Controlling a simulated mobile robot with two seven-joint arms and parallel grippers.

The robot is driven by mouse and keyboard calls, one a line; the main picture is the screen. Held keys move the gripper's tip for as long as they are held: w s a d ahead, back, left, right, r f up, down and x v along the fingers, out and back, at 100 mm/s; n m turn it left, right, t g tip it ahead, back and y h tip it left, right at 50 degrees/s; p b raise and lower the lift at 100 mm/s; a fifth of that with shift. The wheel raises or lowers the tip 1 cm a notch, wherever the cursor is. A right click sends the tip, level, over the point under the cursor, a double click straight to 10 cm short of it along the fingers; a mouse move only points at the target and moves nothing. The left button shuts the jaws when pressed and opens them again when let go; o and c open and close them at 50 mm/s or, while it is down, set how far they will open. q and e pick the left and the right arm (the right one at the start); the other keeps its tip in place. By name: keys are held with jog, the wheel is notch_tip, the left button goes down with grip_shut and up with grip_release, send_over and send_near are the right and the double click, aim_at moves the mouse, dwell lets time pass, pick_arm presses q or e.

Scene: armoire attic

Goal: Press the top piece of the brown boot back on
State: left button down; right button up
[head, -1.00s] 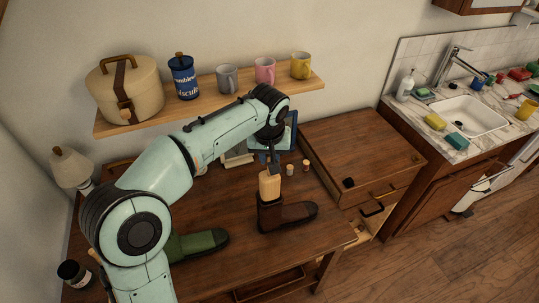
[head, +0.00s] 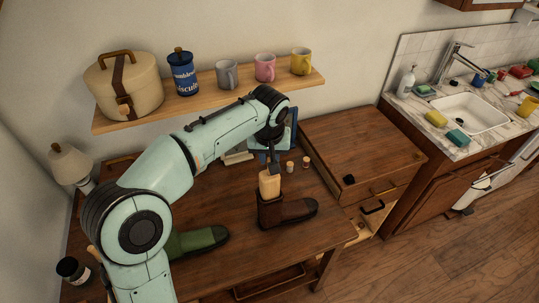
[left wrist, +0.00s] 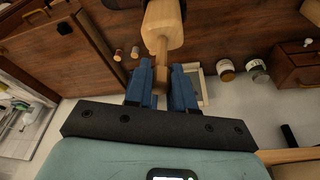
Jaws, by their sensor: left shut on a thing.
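The brown boot (head: 287,211) stands upright on the wooden desk, its toe pointing right. A pale wooden top piece (head: 269,184) with a narrow stem stands upright at the boot's shaft opening, its lower end hidden by the shaft. My left gripper (head: 271,160) is above the boot, pointing down. In the left wrist view its blue fingers are shut on the stem of the top piece (left wrist: 163,26). The boot itself is mostly hidden behind the piece there. My right gripper is not in view.
A green boot (head: 201,241) lies on the desk left of the brown one, partly behind my arm. A shelf (head: 215,98) with mugs and a tin hangs above. The desk right of the boot is clear.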

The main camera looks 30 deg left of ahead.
aim_at(269, 175)
pick_arm(q)
jog(key=shift+f, duration=0.15)
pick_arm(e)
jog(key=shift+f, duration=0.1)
pick_arm(q)
jog(key=shift+f+b, duration=0.5)
jog(key=shift+f, duration=0.35)
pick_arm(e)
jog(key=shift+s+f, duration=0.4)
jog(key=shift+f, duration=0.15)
pick_arm(q)
jog(key=shift+f, duration=0.1)
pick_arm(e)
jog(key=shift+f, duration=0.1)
pick_arm(q)
jog(key=shift+f+b, duration=0.55)
jog(key=shift+f, duration=0.35)
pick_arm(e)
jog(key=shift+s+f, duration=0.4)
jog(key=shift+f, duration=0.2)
pick_arm(q)
jog(key=shift+f, duration=0.1)
